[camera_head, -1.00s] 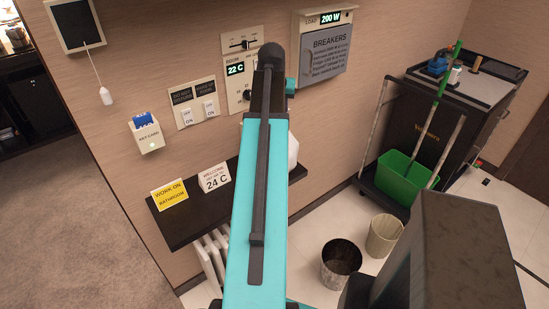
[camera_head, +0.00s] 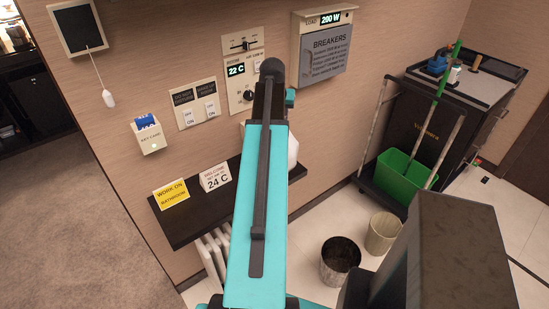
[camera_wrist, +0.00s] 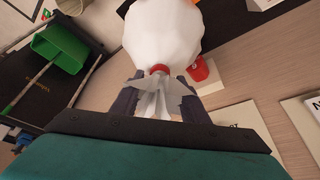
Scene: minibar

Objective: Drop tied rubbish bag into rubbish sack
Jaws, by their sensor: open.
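The tied rubbish bag (camera_wrist: 162,35) is white and rounded, with a red tie (camera_wrist: 160,69) and a loose gathered neck, in the wrist view. My gripper (camera_wrist: 158,88) is open, with one dark finger on each side of the bag's neck. I cannot tell whether the fingers touch it. In the head view a white part of the bag (camera_head: 293,150) shows just right of my teal arm, which hides the rest and my gripper.
A dark wall shelf (camera_head: 190,228) carries a yellow sign (camera_head: 171,193) and a white sign (camera_head: 215,177). Two bins, one dark (camera_head: 340,262) and one beige (camera_head: 382,233), stand on the floor. A dark cart (camera_head: 425,125) with a green bucket (camera_head: 402,178) is at the right.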

